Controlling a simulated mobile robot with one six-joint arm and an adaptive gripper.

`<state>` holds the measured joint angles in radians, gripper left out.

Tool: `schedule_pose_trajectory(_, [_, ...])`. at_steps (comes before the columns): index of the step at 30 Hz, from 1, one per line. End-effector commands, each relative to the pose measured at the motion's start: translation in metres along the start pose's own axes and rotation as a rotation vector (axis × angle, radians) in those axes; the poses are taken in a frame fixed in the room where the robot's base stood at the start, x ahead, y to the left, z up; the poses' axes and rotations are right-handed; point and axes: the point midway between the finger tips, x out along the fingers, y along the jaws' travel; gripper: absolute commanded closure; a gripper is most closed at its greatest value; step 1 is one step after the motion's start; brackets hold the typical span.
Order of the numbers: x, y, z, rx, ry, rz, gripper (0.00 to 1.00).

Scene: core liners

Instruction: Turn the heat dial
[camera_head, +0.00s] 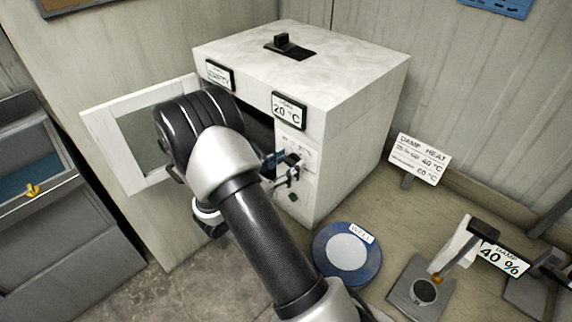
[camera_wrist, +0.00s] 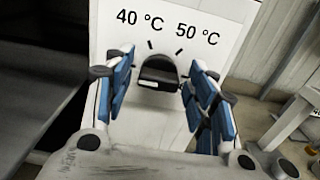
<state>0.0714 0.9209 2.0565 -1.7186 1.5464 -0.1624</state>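The heat dial (camera_wrist: 160,72) is a dark knob on a white panel, with tick marks and the labels 40 °C and 50 °C above it in the wrist view. My gripper (camera_wrist: 158,95) is open, with one blue-padded finger on each side of the dial and a visible gap to it on both sides. In the head view my gripper (camera_head: 283,166) is at the front panel of the white oven (camera_head: 350,95), and the dial is hidden behind it. The oven's display (camera_head: 289,111) reads 20 °C. The oven door (camera_head: 100,118) stands open to the left.
A damp heat sign (camera_head: 420,158) listing 40 °C and 60 °C stands right of the oven. A blue round plate (camera_head: 326,262) and a stand with a 40 % label (camera_head: 501,262) are on the bench. A grey cabinet (camera_head: 70,240) is at the left.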

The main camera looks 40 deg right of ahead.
Motion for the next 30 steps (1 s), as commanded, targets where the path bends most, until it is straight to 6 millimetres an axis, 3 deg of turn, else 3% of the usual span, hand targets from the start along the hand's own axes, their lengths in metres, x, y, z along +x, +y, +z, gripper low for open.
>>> schedule_pose_trajectory(16, [-0.0002,-0.0001,-0.0001,0.000,0.000,0.000,0.87])
schedule_pose_trajectory(30, [-0.0002,-0.0007,-0.0025,0.127,0.000,0.000,0.88])
